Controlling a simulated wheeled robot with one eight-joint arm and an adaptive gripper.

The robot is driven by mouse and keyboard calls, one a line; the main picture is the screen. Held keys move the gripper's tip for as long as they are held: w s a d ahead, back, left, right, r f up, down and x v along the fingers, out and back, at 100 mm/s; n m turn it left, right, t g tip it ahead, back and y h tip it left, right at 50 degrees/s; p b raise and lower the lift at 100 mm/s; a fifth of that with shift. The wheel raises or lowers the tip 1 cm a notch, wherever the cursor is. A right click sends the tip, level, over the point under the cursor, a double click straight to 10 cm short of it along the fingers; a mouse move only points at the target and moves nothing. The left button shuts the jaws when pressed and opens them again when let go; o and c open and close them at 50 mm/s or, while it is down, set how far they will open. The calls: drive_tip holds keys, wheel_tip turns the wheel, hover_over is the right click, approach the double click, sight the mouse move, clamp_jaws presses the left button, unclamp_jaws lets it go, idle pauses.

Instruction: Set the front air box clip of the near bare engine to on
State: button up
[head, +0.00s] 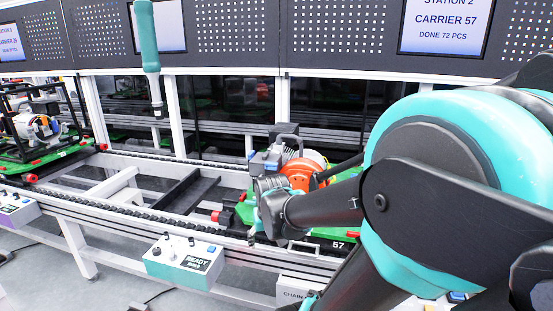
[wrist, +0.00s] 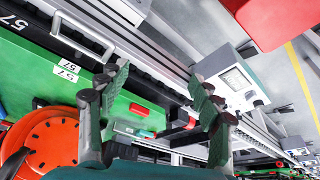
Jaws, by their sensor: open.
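The near bare engine (head: 302,172) stands on the green pallet of carrier 57 in the head view. It has an orange round housing, and a grey and blue box-like part (head: 264,161) sits at its left. My arm covers its lower right side. In the wrist view the orange housing (wrist: 52,142) shows at the lower left, and the green pallet (wrist: 40,62) lies behind the fingers. My gripper (wrist: 160,95) is open and empty, with its green pads apart. In the head view it is beside the engine's front, partly hidden by my arm. I cannot make out the front air box clip.
A control box reading READY (head: 185,258) is on the conveyor's front rail (head: 110,252). A teal tool (head: 147,38) hangs at upper left. Another engine in a black frame (head: 40,125) stands on the far-left pallet. The conveyor between is empty.

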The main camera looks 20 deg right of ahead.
drive_tip(key=w+d+r+m+h, duration=0.1)
drive_tip(key=w+r, duration=0.5)
drive_tip(key=r, duration=0.3)
drive_tip(key=w+d+r+m, duration=0.1)
drive_tip(key=w+r+m, duration=0.1)
drive_tip(key=w+r, duration=0.5)
drive_tip(key=m+h, duration=0.1)
drive_tip(key=m, duration=0.2)
approach(271, 163)
drive_tip(key=x, duration=0.7)
drive_tip(key=shift+w+d+f, duration=0.15)
drive_tip(key=shift+w+f, duration=0.1)
drive_tip(key=shift+c, duration=0.3)
drive_tip(key=c, duration=1.1)
drive_tip(key=shift+n, duration=0.3)
